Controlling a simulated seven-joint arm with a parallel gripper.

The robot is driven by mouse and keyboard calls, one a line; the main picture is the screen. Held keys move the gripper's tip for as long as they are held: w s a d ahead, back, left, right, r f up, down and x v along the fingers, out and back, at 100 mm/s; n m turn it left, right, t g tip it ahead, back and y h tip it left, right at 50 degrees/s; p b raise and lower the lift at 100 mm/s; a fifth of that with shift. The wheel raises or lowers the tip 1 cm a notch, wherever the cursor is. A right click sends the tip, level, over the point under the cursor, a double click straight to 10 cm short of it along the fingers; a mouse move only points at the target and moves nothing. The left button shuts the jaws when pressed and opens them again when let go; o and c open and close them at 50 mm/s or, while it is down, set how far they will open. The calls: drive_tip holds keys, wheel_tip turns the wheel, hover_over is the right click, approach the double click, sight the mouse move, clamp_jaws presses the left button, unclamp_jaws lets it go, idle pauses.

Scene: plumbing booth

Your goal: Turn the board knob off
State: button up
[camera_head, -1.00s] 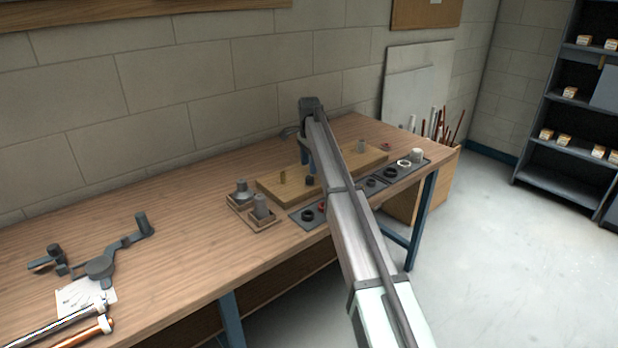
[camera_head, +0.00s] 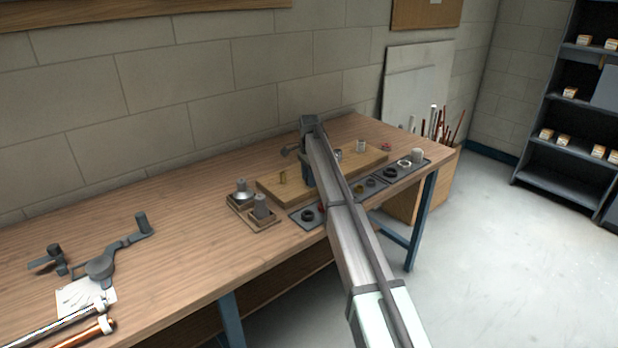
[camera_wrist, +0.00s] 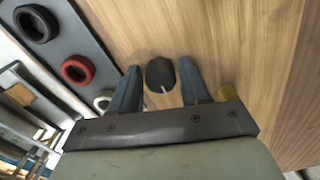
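A dark knob (camera_wrist: 160,74) with a pale pointer mark stands on the wooden board, which shows bare wood in the wrist view (camera_wrist: 262,60). The mark points toward my gripper's palm in that view. My gripper (camera_wrist: 158,82) is open, with one blue finger on each side of the knob. Small gaps show between knob and fingers, so I see no contact. In the head view my gripper (camera_head: 309,180) is low over the board (camera_head: 268,192), and my arm hides the knob there.
A brass stub (camera_head: 283,177) stands on the board near one finger. A grey cylinder (camera_head: 361,146) stands at the board's far end. Dark trays with rings (camera_head: 307,215) line the front edge. Wooden trays with fittings (camera_head: 258,224) sit left. The bench's left-middle is clear.

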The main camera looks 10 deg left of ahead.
drive_tip(key=c, duration=0.7)
drive_tip(key=shift+c, duration=0.2)
drive_tip(key=shift+n, duration=0.3)
drive_tip(key=n, duration=0.3)
drive_tip(key=shift+n, duration=0.3)
drive_tip(key=n, duration=0.4)
drive_tip(key=shift+d+n, duration=0.1)
drive_tip(key=shift+n, duration=0.2)
drive_tip(key=n, duration=0.4)
drive_tip(key=shift+n, duration=0.3)
drive_tip(key=shift+d+n, duration=0.1)
drive_tip(key=shift+n, duration=2.1)
